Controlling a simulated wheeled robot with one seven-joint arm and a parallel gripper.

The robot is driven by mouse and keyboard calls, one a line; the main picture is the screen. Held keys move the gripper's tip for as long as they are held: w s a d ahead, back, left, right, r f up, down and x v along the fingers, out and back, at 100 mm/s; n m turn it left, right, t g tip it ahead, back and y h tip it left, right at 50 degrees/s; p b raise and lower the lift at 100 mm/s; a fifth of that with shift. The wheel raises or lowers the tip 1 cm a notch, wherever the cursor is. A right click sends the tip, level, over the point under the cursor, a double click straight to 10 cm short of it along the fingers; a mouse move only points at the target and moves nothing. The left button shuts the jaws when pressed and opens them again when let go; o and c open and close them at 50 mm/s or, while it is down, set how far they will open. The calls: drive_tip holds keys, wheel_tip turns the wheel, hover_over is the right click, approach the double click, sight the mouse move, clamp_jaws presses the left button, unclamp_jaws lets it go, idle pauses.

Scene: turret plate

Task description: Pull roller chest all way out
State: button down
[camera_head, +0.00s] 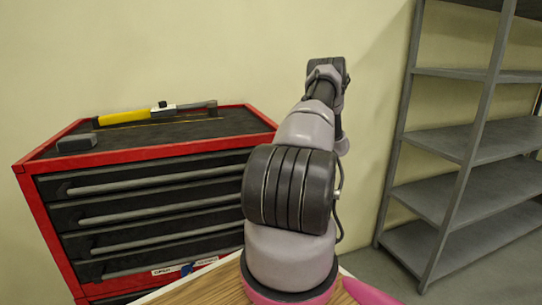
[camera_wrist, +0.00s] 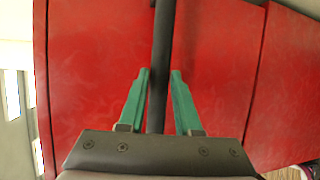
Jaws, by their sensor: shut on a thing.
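The roller chest (camera_head: 45,222) is red with dark drawer fronts and long grey drawer handles, and stands at the left in the head view. Its drawers look shut. My arm reaches up past its right side, and my gripper is hidden there. In the wrist view my gripper (camera_wrist: 161,73) has its two green fingers shut on a dark bar (camera_wrist: 160,38). The bar runs upright in the picture in front of the red panels of the chest (camera_wrist: 95,65). The chest's wheels are not in view.
A yellow and black tool (camera_head: 122,117) and a small dark block (camera_head: 76,144) lie on the chest's top. A wooden surface (camera_head: 205,288) lies in front at the bottom. A grey metal shelf rack (camera_head: 468,150) stands at the right, with bare floor beside it.

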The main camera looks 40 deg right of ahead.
drive_tip(key=shift+s+d+f, duration=0.1)
drive_tip(key=shift+d+f, duration=0.2)
drive_tip(key=shift+d, duration=0.2)
drive_tip(key=c, duration=1)
unclamp_jaws()
drive_tip(key=o, duration=0.4)
drive_tip(key=shift+d+f, duration=0.1)
drive_tip(key=v, duration=1.1)
drive_tip(key=shift+d, duration=0.1)
